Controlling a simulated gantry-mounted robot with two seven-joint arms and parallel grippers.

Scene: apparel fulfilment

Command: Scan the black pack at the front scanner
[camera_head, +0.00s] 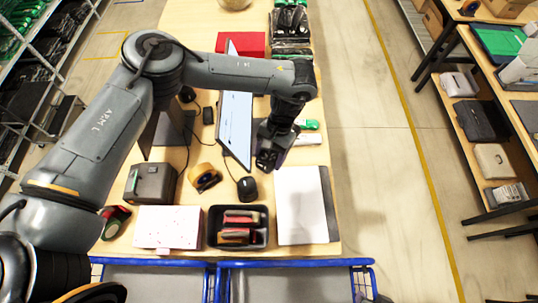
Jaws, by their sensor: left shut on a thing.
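My left arm reaches in from the left over the table. Its gripper (270,152) points down just right of the monitor (237,125), above the table. It is shut on a dark thing, mostly hidden by the gripper itself; I cannot tell for sure that this is the black pack. Several black packs (290,22) lie in a tray at the far end of the table. I cannot pick out the front scanner with certainty. My right gripper is not in view.
A white sheet (302,205) lies at right. Blue-rimmed carts (290,264) line the near edge. A red box (240,42) is behind.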

